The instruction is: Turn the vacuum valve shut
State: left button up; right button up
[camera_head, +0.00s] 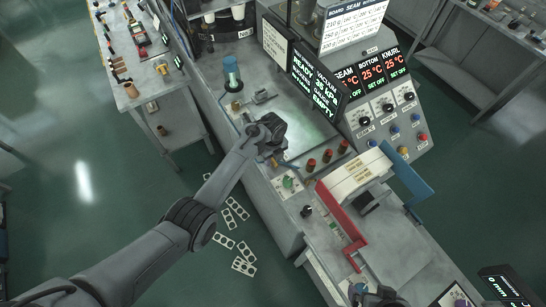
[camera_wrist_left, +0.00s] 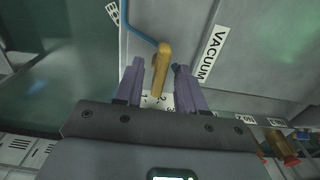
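The vacuum valve shows in the left wrist view as a yellow-orange lever (camera_wrist_left: 160,66) beside a white label (camera_wrist_left: 213,52) reading VACUUM. A blue tube runs up to its head. My left gripper (camera_wrist_left: 158,84) is open, with one purple finger on each side of the lever and gaps visible beside it. In the head view my left gripper (camera_head: 275,152) is over the grey bench, and its wrist hides the lever. A dark shape at the bottom edge of the head view may be part of my right arm; its fingers cannot be made out.
A black display (camera_head: 319,82) shows READY and EMPTY behind my left gripper. A blue-topped cylinder (camera_head: 232,73) stands behind.

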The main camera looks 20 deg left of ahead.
pick_arm(q)
grip_shut()
jog(key=shift+r+n+p, duration=0.1)
jog(key=shift+n+p, duration=0.7)
jog(key=shift+n, duration=0.5)
jog(key=n+p, duration=0.1)
jog(key=n, duration=0.2)
jog(key=shift+n, duration=0.3)
jog(key=n+p, duration=0.2)
jog(key=n, duration=0.9)
jog(key=shift+n+p, duration=0.4)
grip_release()
